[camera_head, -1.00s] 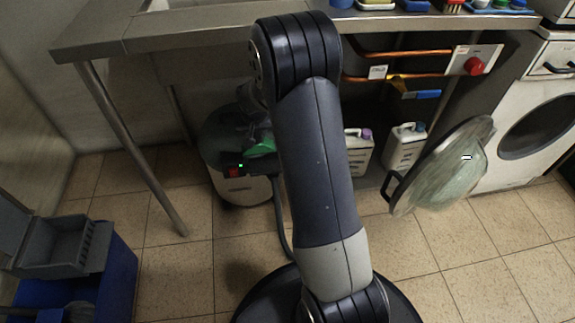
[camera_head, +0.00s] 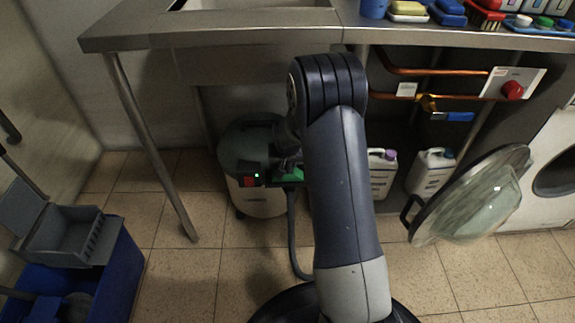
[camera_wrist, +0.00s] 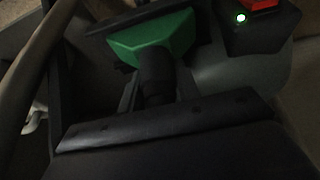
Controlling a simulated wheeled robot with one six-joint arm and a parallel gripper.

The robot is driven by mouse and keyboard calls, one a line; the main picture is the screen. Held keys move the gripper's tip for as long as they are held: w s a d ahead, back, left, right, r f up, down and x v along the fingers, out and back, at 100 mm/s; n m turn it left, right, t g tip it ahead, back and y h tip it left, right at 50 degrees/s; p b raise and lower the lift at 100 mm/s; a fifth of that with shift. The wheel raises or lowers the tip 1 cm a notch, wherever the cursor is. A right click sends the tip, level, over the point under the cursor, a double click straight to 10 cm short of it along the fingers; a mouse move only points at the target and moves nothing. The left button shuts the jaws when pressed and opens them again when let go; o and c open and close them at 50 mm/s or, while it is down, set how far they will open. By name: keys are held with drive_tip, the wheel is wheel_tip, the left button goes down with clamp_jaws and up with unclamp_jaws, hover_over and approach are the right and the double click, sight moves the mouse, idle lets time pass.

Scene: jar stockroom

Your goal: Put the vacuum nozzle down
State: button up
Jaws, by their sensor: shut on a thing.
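The vacuum nozzle (camera_wrist: 155,40) is green with a dark lip and a black neck. In the wrist view, my gripper (camera_wrist: 155,88) is shut around that neck, and the nozzle points away from it. In the head view, only a bit of the green nozzle (camera_head: 291,175) shows beside my arm, in front of the vacuum cleaner. My gripper (camera_head: 287,160) is partly hidden there by my own arm. The grey vacuum cleaner (camera_head: 253,204) stands on the floor, with a red switch and a lit green lamp. I cannot tell whether the nozzle touches it.
A grey hose (camera_head: 292,240) hangs down to the floor. The metal table (camera_head: 215,35) stands above the cleaner, its leg (camera_head: 150,145) to the left.

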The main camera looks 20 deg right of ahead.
drive_tip(key=shift+f, duration=0.15)
drive_tip(key=o, duration=0.9)
drive_tip(key=shift+r, duration=0.2)
drive_tip(key=p+v, duration=0.4)
drive_tip(key=v, duration=0.8)
